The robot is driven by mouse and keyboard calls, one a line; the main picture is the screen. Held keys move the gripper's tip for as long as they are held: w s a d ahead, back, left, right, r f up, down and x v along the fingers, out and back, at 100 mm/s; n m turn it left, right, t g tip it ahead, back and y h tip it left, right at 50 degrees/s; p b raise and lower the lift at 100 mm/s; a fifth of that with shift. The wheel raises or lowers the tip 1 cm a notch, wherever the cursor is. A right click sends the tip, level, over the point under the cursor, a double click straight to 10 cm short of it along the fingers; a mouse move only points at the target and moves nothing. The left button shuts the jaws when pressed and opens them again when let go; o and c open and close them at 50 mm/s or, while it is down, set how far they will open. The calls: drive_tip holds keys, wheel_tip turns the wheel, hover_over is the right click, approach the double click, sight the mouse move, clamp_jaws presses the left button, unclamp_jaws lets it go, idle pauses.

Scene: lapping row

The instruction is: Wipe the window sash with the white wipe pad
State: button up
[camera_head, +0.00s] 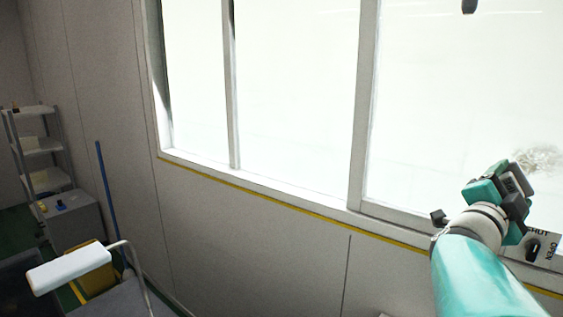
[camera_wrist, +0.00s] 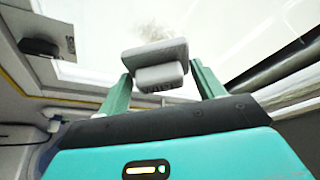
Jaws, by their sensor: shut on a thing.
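The window sash (camera_head: 366,110) is a pale frame around bright glass, filling the upper middle and right of the head view. A grey-brown smudge (camera_head: 538,158) marks its right-hand pane, and it also shows faintly beyond the pad in the wrist view. My gripper (camera_head: 498,192) is raised in front of this pane, left of and below the smudge in the head view. In the wrist view, its two green fingers are shut on the white wipe pad (camera_wrist: 155,50), which looks pale grey. I cannot tell whether the pad touches the glass.
A black handle (camera_head: 534,249) with a SHUT/OPEN label sits below the pane, close to my arm. A yellow line runs under the sill. At left stand a shelf rack (camera_head: 38,146), a grey cabinet (camera_head: 72,222), a blue pole (camera_head: 106,195) and a white-topped item (camera_head: 68,270).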

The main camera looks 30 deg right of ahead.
drive_tip(key=shift+w+d+f, duration=0.1)
drive_tip(key=shift+w+d, duration=0.3)
drive_tip(key=shift+d, duration=0.2)
drive_tip(key=shift+w+d, duration=0.4)
drive_tip(key=shift+d, duration=0.15)
drive_tip(key=shift+s+d, duration=0.1)
drive_tip(key=shift+d, duration=0.2)
drive_tip(key=shift+w+d, duration=0.35)
drive_tip(key=shift+d, duration=0.25)
drive_tip(key=shift+w+d, duration=0.35)
drive_tip(key=shift+d, duration=0.2)
drive_tip(key=shift+w, duration=0.15)
drive_tip(key=shift+w+d, duration=0.2)
drive_tip(key=shift+d, duration=0.25)
drive_tip(key=shift+w+d, duration=0.2)
drive_tip(key=shift+d, duration=0.25)
